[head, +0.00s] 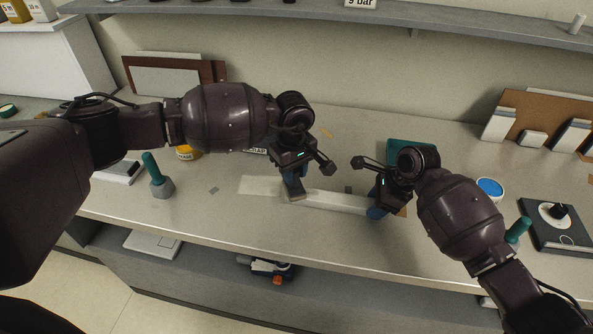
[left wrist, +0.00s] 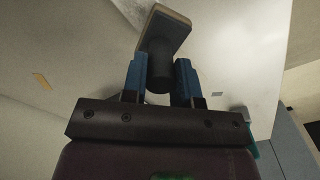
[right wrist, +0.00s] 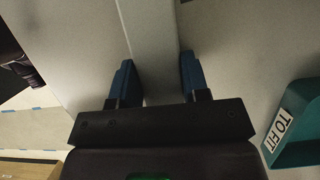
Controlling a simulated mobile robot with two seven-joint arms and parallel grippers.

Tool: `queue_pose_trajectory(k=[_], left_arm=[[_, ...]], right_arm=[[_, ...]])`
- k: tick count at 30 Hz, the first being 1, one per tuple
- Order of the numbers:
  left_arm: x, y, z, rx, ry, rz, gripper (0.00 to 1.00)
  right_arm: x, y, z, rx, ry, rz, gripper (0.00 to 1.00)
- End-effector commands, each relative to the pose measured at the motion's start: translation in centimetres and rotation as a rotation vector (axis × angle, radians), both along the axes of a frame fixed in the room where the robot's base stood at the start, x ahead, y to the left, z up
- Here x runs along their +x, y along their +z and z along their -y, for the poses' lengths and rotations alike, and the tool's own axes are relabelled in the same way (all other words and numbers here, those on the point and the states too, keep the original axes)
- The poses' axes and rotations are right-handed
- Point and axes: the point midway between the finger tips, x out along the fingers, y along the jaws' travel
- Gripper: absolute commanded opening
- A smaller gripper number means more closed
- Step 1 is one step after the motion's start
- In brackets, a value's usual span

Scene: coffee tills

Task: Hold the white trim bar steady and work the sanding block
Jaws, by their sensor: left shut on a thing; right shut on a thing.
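The white trim bar (head: 330,201) lies along the counter in front of me. My right gripper (head: 377,206) is shut on its right end; in the right wrist view the bar (right wrist: 152,45) runs between the blue fingers (right wrist: 157,85). My left gripper (head: 291,178) is shut on the dark knob of the sanding block (head: 294,193), near the bar's left end. In the left wrist view the block's flat pad (left wrist: 166,28) shows beyond the blue fingers (left wrist: 161,80). I cannot tell whether the pad touches the bar.
A teal tray (right wrist: 300,150) labelled "TO FIT" is behind my right gripper. A teal-handled tool (head: 157,178) stands on the left, with a yellow tub (head: 187,152) behind it. A blue-topped tub (head: 490,188) and a dark board (head: 557,238) are on the right.

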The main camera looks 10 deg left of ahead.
Motion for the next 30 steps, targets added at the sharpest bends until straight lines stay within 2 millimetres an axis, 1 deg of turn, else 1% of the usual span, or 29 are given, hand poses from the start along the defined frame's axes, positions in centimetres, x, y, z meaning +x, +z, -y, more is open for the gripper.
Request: queue_pose_trajectory(k=[7,17,26,30], left_arm=[[-0.1,-0.1,0.3,0.001,0.001,-0.001,0.08],[-0.1,0.0,2.0,0.0,-0.001,-0.001,0.08],[-0.1,0.1,2.1,0.001,0.0,-0.001,0.08],[-0.1,0.0,1.7,0.001,0.001,-0.001,0.08]], right_arm=[[0.0,0.0,0.0,0.0,0.0,0.001,0.04],[0.0,0.0,0.0,0.0,0.0,0.001,0.04],[0.0,0.0,0.0,0.0,0.0,0.0,0.04],[0.0,0.0,0.0,0.0,0.0,0.0,0.04]])
